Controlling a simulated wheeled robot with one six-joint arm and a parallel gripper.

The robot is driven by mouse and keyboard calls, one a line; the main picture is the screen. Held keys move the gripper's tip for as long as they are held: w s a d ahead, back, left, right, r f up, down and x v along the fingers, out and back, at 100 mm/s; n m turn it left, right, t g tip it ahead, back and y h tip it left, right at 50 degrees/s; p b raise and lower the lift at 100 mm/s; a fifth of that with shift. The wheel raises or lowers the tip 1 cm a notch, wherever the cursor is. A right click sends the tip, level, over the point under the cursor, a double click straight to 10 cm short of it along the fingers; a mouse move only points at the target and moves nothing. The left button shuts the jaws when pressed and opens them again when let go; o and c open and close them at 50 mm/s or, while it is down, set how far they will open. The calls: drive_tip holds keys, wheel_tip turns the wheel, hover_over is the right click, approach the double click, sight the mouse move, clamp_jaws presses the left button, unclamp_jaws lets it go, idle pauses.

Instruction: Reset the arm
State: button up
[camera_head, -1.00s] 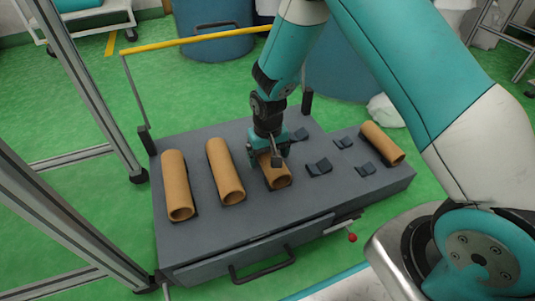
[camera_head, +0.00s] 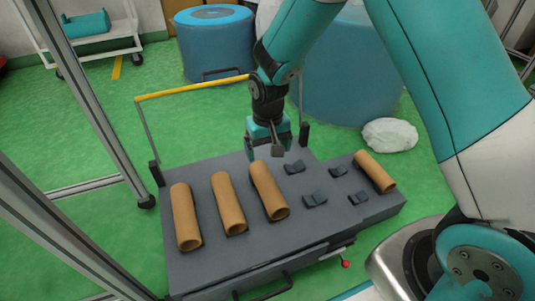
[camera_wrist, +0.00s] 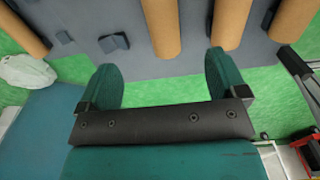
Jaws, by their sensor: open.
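My gripper (camera_head: 266,150) hangs above the back part of the grey cart top (camera_head: 220,263), just behind the third brown tube. In the wrist view its two teal fingers (camera_wrist: 163,85) are spread apart with nothing between them. Three brown tubes lie side by side on the cart: a left one (camera_head: 185,217), a middle one (camera_head: 228,203) and a third one (camera_head: 268,190). Another brown tube (camera_head: 375,172) lies at the right end of the cart. No tube is held.
Small dark cradle blocks (camera_head: 315,200) sit empty between the third and right tubes. A yellow handle bar (camera_head: 195,87) crosses the cart's back. Blue drums (camera_head: 215,45) and a white bag (camera_head: 390,135) stand behind. A metal frame post (camera_head: 92,100) rises at left.

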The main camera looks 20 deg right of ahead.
drive_tip(key=s+a+r+n+y+p, duration=0.1)
drive_tip(key=s+r+p, duration=0.15)
drive_tip(key=r, duration=0.55)
drive_tip(key=s+a+r+n+y+p, duration=0.15)
drive_tip(key=s+r, duration=0.25)
drive_tip(key=r, duration=0.4)
drive_tip(key=s+a+r+n+y+p, duration=0.2)
drive_tip(key=s+r+n+p, duration=0.3)
drive_tip(key=s+r, duration=1.2)
wheel_tip(320, 180, up, 34)
drive_tip(key=s+p, duration=0.1)
drive_tip(key=p, duration=3.5)
drive_tip(key=shift+a+m, duration=0.1)
drive_tip(key=shift+m, duration=0.15)
